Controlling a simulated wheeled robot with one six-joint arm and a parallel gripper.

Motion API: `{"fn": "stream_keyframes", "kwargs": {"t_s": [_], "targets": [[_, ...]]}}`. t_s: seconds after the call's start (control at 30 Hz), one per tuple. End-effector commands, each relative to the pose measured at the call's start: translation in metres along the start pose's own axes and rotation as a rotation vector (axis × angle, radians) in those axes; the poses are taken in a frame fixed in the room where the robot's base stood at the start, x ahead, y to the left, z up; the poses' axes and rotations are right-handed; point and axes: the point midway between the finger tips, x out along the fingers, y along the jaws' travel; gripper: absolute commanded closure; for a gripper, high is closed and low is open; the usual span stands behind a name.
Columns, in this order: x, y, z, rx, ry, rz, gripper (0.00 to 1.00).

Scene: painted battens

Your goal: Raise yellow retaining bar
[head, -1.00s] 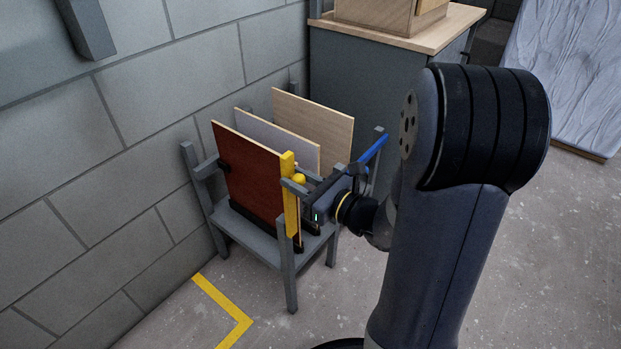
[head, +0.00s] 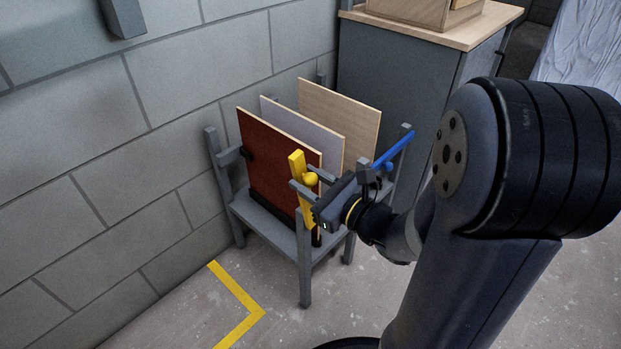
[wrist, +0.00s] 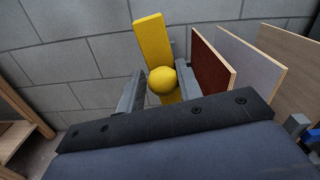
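The yellow retaining bar (head: 296,165) stands nearly upright at the front of a grey rack, against the edge of the dark red panel (head: 270,160). A round yellow knob (head: 311,179) sticks out from it toward my gripper (head: 312,187). In the wrist view the knob (wrist: 161,80) lies between the two grey fingers of my gripper (wrist: 158,86), with a small gap visible on at least the left side. The fingers look open around the knob. The bar's upper part (wrist: 153,38) rises behind it; its lower part is mostly hidden by my gripper.
A grey panel (head: 290,125) and a pale wood panel (head: 350,115) stand behind the red one. A blue bar (head: 393,150) slants up at the rack's right side, close to my wrist. A block wall is at left, a grey cabinet (head: 400,80) behind. Yellow tape (head: 240,290) marks the floor.

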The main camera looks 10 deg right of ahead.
Motion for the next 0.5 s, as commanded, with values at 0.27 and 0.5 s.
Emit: {"fn": "stream_keyframes", "kwargs": {"t_s": [0.27, 0.5], "targets": [[0.0003, -0.0004, 0.0006, 0.001, -0.003, -0.001, 0.52], [-0.0019, -0.0014, 0.0013, 0.001, -0.003, -0.003, 0.52]]}}
